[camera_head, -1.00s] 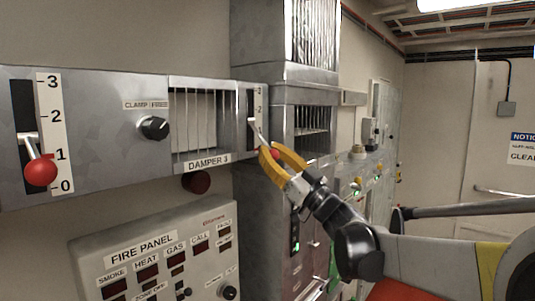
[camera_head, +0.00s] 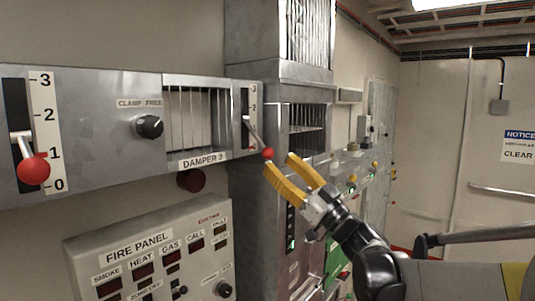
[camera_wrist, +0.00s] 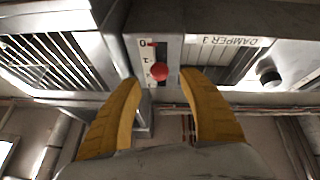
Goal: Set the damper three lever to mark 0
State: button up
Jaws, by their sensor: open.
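The damper three lever has a red ball knob (camera_head: 268,154) on a pale arm, just right of the DAMPER 3 label (camera_head: 204,160). The lever slants down and out from its slot. In the head view, its scale (camera_head: 253,100) shows 3 and 2 at the top; I cannot read the lower marks. In the wrist view, the picture is upside down, and the red knob (camera_wrist: 159,73) appears near mark 1, with 0 above it. My gripper (camera_head: 278,174) is open and empty, just below and right of the knob. In the wrist view, the knob appears beyond the gap between my fingers (camera_wrist: 160,80).
Another red-knobbed lever (camera_head: 33,168) stands at the left, between 0 and 1 on its scale. A black CLAMP/FREE knob (camera_head: 149,126) sits on the same panel. The fire panel (camera_head: 150,250) is below. A grey cabinet (camera_head: 260,200) stands behind my gripper.

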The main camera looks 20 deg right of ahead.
jog(key=v, duration=0.5)
jog(key=shift+s+d+f, duration=0.1)
jog(key=shift+s+f, duration=0.1)
jog(key=shift+s, duration=0.05)
jog(key=s+a+f+g+b, duration=0.3)
jog(key=a+f+g+b, duration=0.35)
jog(key=a+f, duration=0.55)
jog(key=s+a+f+m+g+h+b, duration=0.15)
jog(key=s+f+b, duration=0.25)
jog(key=f, duration=0.7)
jog(key=s+a+f+m+g+h+b, duration=0.1)
jog(key=s+f+m+g+h+b, duration=0.2)
jog(key=f, duration=0.7)
jog(key=s+d+f+m+h+b, duration=0.1)
jog(key=s+d+f+h+b, duration=0.2)
jog(key=f, duration=0.3)
jog(key=s+d+f+m+g+h+b, duration=0.1)
jog(key=s+d+f+h+b, duration=0.1)
jog(key=s+f, duration=0.3)
jog(key=s+d+f+m+g+h+b, duration=0.1)
jog(key=s+d+f+m+h+b, duration=0.1)
jog(key=f, duration=0.6)
jog(key=s+d+h+b, duration=0.1)
jog(key=s+d, duration=0.1)
jog(key=d, duration=0.1)
jog(key=shift+s+f+h+b, duration=0.2)
jog(key=shift+f+h+b, duration=0.05)
jog(key=shift+h+b, duration=0.15)
